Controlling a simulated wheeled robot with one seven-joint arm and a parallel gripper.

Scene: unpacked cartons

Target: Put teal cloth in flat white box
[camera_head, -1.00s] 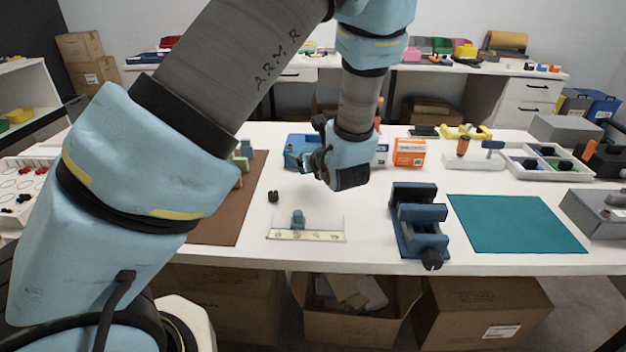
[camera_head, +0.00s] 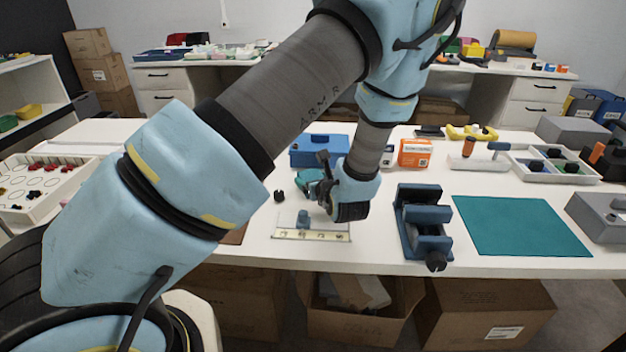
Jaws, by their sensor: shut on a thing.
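My gripper (camera_head: 320,190) is above the middle of the white table, pointing to the left and down. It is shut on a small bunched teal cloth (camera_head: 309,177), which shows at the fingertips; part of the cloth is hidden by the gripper. A low, open white box (camera_head: 68,199) stands at the table's far left, with small red and dark pieces inside. It is well away from my gripper, and my arm crosses the space in front of it.
A blue case (camera_head: 325,150) lies behind my gripper. A small clear-and-cream fixture (camera_head: 318,236) and a dark blue vise (camera_head: 422,225) are nearer the front. A flat teal mat (camera_head: 520,226) lies at right. My arm hides most of a brown mat (camera_head: 234,237).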

